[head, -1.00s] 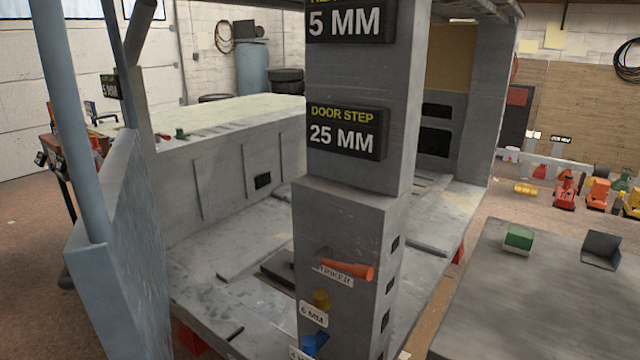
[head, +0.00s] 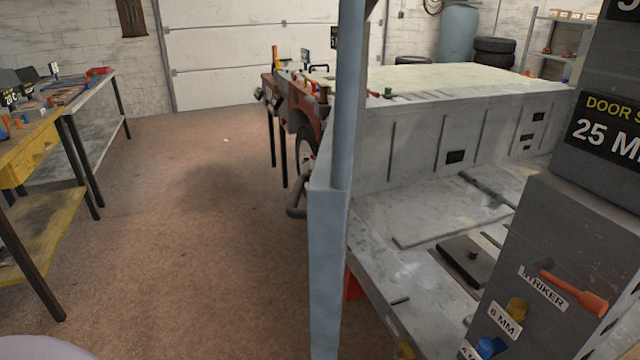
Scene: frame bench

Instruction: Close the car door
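The car door (head: 328,260) is a light blue panel with a tall blue window post, seen almost edge-on at the middle of the head view. It stands upright and swung out from the grey body frame (head: 440,215). A dark handle (head: 296,200) sticks out on its left side. The grey pillar (head: 560,240) with the orange striker (head: 575,292) is at the right, with a wide gap between it and the door's near edge. Neither of my grippers is in view.
Open brown floor (head: 200,220) lies left of the door. A yellow workbench (head: 30,150) and a grey bench (head: 90,125) with tools stand at the far left. A blue barrel (head: 458,35) and stacked tires (head: 494,52) are at the back.

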